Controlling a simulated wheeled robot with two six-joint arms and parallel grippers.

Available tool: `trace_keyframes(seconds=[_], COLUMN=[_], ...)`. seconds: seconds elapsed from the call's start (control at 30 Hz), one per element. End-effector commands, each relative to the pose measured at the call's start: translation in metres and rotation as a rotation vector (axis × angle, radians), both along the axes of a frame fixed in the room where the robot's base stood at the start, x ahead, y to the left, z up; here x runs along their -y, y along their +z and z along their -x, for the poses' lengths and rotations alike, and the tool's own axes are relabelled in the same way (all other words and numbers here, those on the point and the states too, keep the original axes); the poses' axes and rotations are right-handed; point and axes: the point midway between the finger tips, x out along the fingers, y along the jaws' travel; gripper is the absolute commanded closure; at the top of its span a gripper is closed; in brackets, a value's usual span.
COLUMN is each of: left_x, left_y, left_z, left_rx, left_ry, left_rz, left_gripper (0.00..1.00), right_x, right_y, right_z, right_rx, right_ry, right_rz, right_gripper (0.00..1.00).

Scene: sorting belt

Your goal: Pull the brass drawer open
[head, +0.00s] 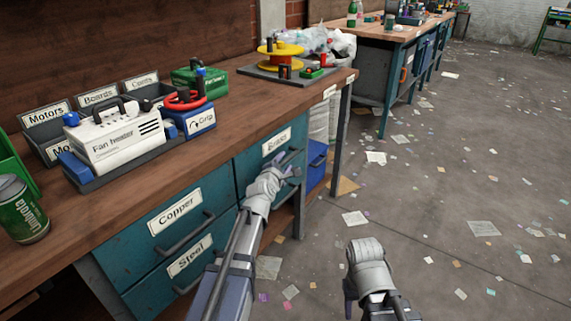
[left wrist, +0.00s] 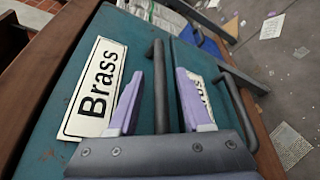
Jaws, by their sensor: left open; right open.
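The brass drawer (head: 246,167) is a teal front under the wooden bench top, labelled "Brass", and looks shut, flush with the bench. My left gripper (head: 287,174) is at this drawer's front. In the left wrist view the drawer front (left wrist: 60,157) shows its white label and a dark bar handle (left wrist: 159,80). My left gripper (left wrist: 160,100) is open, with one pale purple finger on each side of the handle; I cannot tell whether either touches it. My right gripper (head: 349,291) is open, away from the bench over the floor, its fingers mostly hidden.
Drawers labelled "Copper" (head: 174,212) and "Steel" (head: 189,256) are to the left. Another handle (left wrist: 236,105) lies beside the brass one in the left wrist view. The floor at right is open, with scattered paper scraps.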

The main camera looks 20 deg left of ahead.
Motion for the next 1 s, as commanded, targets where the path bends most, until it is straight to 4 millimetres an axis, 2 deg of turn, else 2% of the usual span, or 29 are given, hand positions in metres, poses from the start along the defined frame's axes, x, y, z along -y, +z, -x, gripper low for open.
trace_keyframes(seconds=[0.03, 0.1, 0.37, 0.8, 0.83, 1.0], left_x=[-0.0001, 0.0001, 0.0002, 0.0, 0.0, 0.0001], left_y=[-0.0028, -0.0035, -0.0031, -0.0032, -0.0032, -0.0033], left_z=[-0.0094, -0.0141, -0.0148, -0.0147, -0.0147, -0.0145], left_rx=[0.0, 0.0, 0.0, 0.0, 0.0, 0.0], left_ry=[0.0, 0.0, 0.0, 0.0, 0.0, 0.0], left_rz=[0.0, 0.0, 0.0, 0.0, 0.0, 0.0], left_gripper=[0.5, 0.5, 0.5, 0.98, 1.0, 1.0], right_x=[0.0, -0.0001, 0.0, 0.0, 0.0, 0.0], right_y=[-0.0028, -0.0035, -0.0032, -0.0032, -0.0032, -0.0032], right_z=[0.0001, 0.0, 0.0, 0.0, 0.0, 0.0], right_rx=[0.0, 0.0, 0.0, 0.0, 0.0, 0.0], right_ry=[0.0, -0.001, -0.001, -0.001, -0.001, -0.001], right_rz=[0.0, 0.0, 0.0, 0.0, 0.0, 0.0], right_gripper=[0.5, 0.5, 0.5, 0.5, 0.5, 0.5])
